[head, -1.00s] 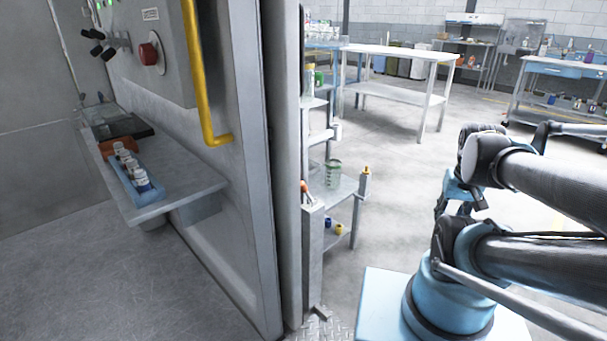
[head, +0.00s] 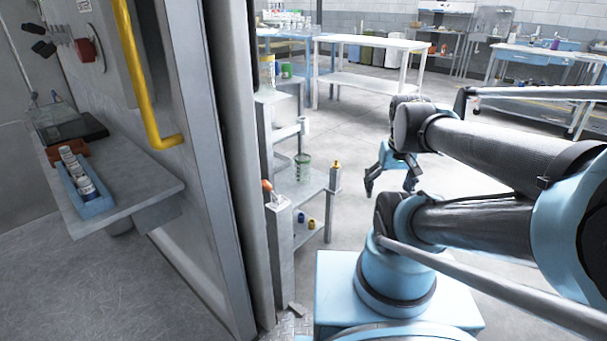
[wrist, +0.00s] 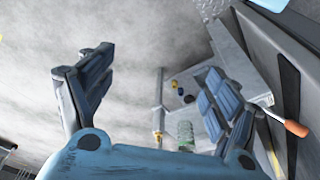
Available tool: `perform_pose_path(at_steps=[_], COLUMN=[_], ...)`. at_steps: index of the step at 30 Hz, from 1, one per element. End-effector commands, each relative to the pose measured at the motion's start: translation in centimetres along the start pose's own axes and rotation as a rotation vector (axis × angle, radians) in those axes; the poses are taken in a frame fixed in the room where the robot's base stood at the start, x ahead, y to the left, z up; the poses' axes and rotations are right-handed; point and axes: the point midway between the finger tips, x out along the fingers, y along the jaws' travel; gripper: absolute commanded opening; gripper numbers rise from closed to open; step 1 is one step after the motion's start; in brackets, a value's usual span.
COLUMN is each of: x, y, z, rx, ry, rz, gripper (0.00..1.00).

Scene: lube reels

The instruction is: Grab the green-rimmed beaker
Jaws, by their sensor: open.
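The green-rimmed beaker (head: 303,168) is a clear cup standing upright on a grey shelf (head: 290,190) beyond the cabinet edge in the head view. It also shows in the wrist view (wrist: 185,131), low and right of centre, close to the right finger in the picture. My gripper (head: 389,187) hangs to the right of the beaker in the head view, apart from it.
A tall grey cabinet wall with a yellow handle (head: 150,90) stands left of the shelf. An orange-handled tool (head: 267,186) sits on a post by the shelf. Yellow and blue caps (head: 305,224) lie below. A white table (head: 365,45) stands behind. The floor right of the shelf is clear.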

Motion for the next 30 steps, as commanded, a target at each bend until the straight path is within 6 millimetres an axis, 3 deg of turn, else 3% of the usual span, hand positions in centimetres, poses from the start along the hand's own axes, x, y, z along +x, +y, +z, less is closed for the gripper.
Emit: perform_pose_path(at_steps=[6, 15, 23, 30], x=[-2.1, -3.5, -3.2, -1.7], y=[-1.3, -2.9, -4.5, -6.2], z=[-5.0, -12.7, -19.5, -25.9], rx=[-0.122, -0.293, -0.442, -0.578], ry=[0.000, 0.007, 0.018, 0.034], rz=[-0.037, -0.091, -0.137, -0.180], gripper=[0.86, 0.86, 0.86, 0.86])
